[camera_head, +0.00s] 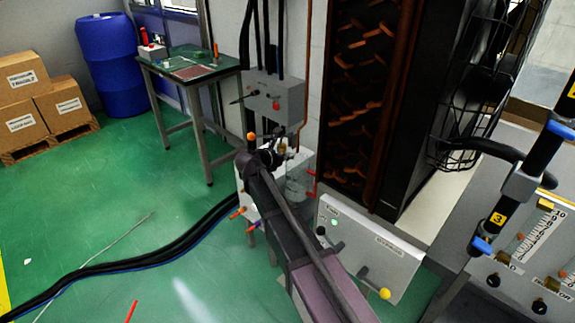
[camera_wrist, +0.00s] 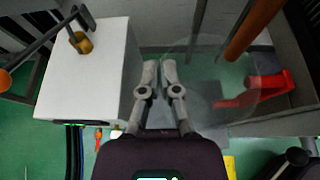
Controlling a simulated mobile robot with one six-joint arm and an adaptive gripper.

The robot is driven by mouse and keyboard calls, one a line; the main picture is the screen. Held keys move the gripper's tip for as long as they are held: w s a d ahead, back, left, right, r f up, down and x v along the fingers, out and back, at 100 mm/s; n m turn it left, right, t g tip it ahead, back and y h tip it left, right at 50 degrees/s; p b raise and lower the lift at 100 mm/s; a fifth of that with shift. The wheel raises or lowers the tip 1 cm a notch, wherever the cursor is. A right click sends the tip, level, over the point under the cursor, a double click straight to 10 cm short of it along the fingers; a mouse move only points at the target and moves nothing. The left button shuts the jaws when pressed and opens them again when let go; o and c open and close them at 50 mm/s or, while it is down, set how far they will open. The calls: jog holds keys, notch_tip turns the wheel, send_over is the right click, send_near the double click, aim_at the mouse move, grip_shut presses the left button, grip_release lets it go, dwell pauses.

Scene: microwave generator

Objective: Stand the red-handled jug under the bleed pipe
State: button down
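The jug is clear and hard to make out, with a bright red handle. In the wrist view the jug (camera_wrist: 212,92) is right of my fingers, its handle (camera_wrist: 262,90) on the far right side. In the head view its handle (camera_head: 312,184) shows beside a white box, past the end of my arm. My gripper (camera_wrist: 160,68) has its fingertips almost together, with nothing clearly seen between them. The right fingertip overlaps the jug's left edge in the picture; I cannot tell whether they touch. A copper-brown pipe (camera_wrist: 256,28) slants above the jug; it may be the bleed pipe.
A white box (camera_wrist: 88,70) with a yellow-brown fitting stands left of my fingers. A grey control box (camera_head: 275,98) hangs behind. A tilted panel (camera_head: 368,248) with a yellow knob is right of my arm. Black hoses (camera_head: 150,258) cross the green floor, which is open at left.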

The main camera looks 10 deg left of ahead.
jog(key=shift+f+b, duration=1.5)
jog(key=shift+f, duration=0.15)
jog(key=c, duration=0.8)
grip_release()
jog(key=p, duration=0.5)
send_near(288, 164)
jog(key=shift+v, duration=0.9)
